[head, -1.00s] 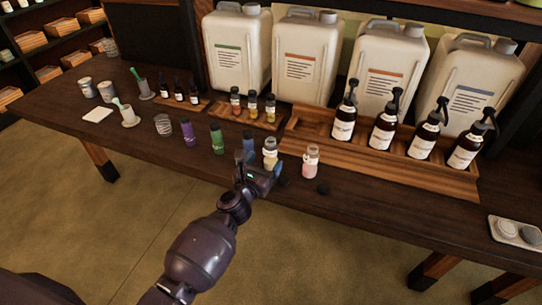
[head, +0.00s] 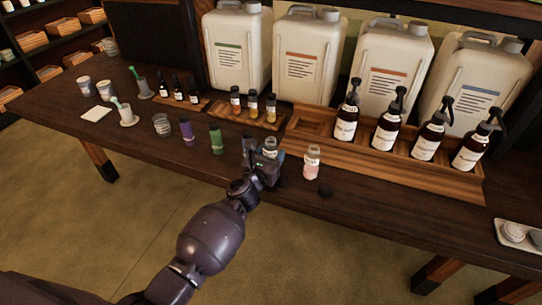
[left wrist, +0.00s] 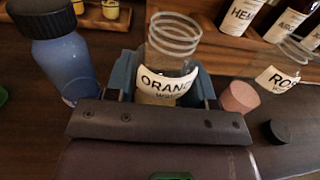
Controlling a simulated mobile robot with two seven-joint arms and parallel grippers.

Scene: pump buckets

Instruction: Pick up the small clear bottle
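A small clear bottle (head: 270,147) with a white label reading "ORANGE" stands near the front edge of the dark table. It also shows in the left wrist view (left wrist: 172,45), with a ringed neck and no cap on. My left gripper (head: 266,168) is at this bottle. In the left wrist view its two blue fingers (left wrist: 165,82) are on either side of the bottle; whether they press on it I cannot tell. A second clear bottle with pink contents (head: 312,162) stands to the right, labelled "RO..." in the left wrist view (left wrist: 275,75). My right gripper is not in view.
A blue bottle with a black cap (left wrist: 65,65) stands close left of my left gripper. Green (head: 216,140) and purple (head: 187,132) bottles stand further left. A wooden tray (head: 385,170) holds pump bottles.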

